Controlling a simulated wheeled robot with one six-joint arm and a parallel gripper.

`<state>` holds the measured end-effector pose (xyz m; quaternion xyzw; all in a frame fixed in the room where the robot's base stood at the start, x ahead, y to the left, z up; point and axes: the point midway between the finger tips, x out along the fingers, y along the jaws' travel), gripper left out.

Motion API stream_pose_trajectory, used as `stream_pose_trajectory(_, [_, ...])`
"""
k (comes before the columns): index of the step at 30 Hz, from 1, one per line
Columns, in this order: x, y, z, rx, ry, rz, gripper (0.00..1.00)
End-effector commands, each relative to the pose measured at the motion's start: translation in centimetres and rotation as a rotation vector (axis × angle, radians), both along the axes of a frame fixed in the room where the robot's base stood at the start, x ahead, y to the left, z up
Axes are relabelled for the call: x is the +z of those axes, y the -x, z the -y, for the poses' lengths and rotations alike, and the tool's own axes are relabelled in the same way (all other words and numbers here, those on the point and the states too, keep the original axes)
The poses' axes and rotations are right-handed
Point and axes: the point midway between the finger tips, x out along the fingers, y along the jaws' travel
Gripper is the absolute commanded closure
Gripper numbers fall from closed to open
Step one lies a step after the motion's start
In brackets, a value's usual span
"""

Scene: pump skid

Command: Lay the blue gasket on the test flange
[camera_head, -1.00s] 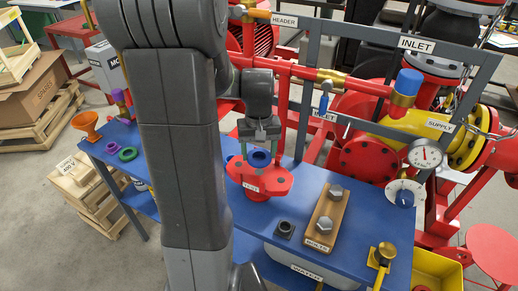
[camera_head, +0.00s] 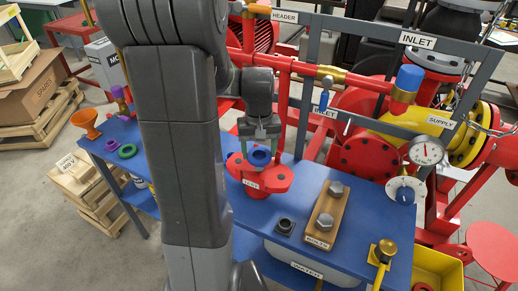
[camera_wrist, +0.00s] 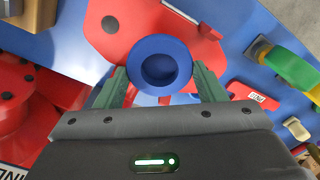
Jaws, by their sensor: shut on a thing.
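The blue gasket (camera_head: 252,158) is a thick ring held between the green fingers of my gripper (camera_head: 259,146). It also shows in the wrist view (camera_wrist: 138,62), with the fingers of my gripper (camera_wrist: 162,84) on either side of it. The test flange (camera_head: 279,178) is a red, wide-eared plate on the blue bench with dark bolt holes and a white label. In the wrist view the flange (camera_wrist: 135,20) lies behind the gasket, which covers its middle. The gasket is over the flange; I cannot tell whether they touch.
Purple (camera_head: 109,145) and green (camera_head: 128,151) rings and an orange funnel (camera_head: 86,120) are at the left end. Red pipework (camera_head: 320,72) and a grey frame stand behind.

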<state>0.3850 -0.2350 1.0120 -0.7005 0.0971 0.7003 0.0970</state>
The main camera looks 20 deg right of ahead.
Motion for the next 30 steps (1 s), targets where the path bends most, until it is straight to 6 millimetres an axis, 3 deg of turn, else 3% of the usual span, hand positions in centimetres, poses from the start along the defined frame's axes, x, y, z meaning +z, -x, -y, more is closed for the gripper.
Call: stream_pose_trajectory(30, [-0.95,0.0,0.0,0.0,0.0,0.0,0.59])
